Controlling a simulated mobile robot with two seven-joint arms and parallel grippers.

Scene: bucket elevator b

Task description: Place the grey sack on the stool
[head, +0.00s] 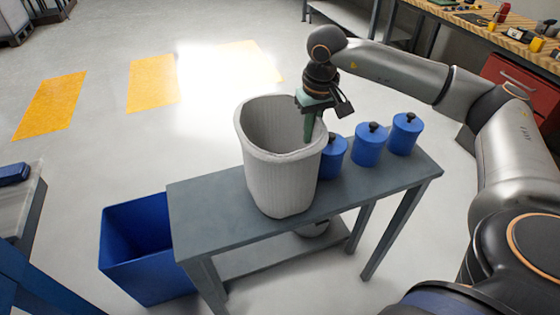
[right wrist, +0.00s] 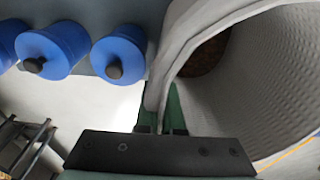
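The grey sack (head: 272,170) is a tall, open-topped, light grey container. It stands upright at the front edge of a grey bench-like table (head: 215,205); I cannot tell whether its bottom touches the top. My right gripper (head: 310,133) points down at the sack's right rim. In the right wrist view, its green fingers (right wrist: 162,108) lie on both sides of the wall of the sack (right wrist: 265,75), closed on the rim. The sack's dark inside shows there. No separate stool is clearly seen. My left gripper is out of view.
Several blue canisters with black knobs, one here (head: 368,146), stand right of the sack; they also show in the wrist view (right wrist: 120,50). A blue bin (head: 140,250) is on the floor at left. A grey object (head: 314,229) sits under the tabletop. Open floor lies behind.

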